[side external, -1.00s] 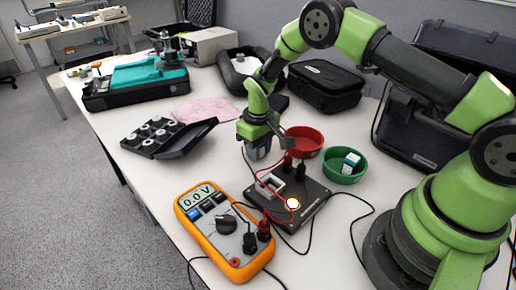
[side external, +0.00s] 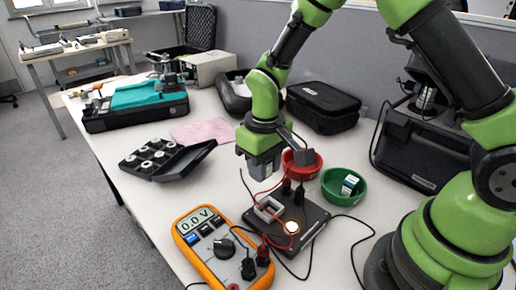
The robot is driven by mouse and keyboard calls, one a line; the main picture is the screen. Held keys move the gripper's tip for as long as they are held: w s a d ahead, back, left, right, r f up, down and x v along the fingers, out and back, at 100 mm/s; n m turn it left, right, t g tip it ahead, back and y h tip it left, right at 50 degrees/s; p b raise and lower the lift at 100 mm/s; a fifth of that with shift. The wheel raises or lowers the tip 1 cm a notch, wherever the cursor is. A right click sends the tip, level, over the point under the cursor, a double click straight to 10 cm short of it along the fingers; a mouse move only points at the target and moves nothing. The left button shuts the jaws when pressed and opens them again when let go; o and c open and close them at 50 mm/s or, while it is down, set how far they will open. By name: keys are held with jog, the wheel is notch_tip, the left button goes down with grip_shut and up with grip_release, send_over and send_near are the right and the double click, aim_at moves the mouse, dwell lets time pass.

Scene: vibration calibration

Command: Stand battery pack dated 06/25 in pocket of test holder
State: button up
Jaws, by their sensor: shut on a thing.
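My gripper (side external: 262,168) points down above the table, behind the test holder and to the left of the red bowl. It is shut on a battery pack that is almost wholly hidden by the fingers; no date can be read. The test holder is a black board (side external: 312,238) with a pale, open-topped pocket (side external: 268,208). The pocket looks empty. My gripper is higher than the pocket and apart from it. A small white and blue pack (side external: 349,185) lies in the green bowl (side external: 333,195); its label is too small to read.
The red bowl (side external: 313,168) stands close to my gripper. Dark plugs and red and black leads rise from the holder beside a lit lamp (side external: 292,227). An orange multimeter (side external: 205,255) reads 0.0 V. A black case (side external: 160,160) with round parts lies left.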

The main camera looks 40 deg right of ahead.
jog(key=s, duration=0.1)
jog(key=s+a, duration=0.1)
jog(key=s, duration=0.1)
send_over(270, 213)
jog(key=shift+f, duration=2.35)
jog(key=shift+f, duration=0.75)
jog(key=o, duration=1.4)
jog(key=shift+r, duration=4)
jog(key=shift+r, duration=0.1)
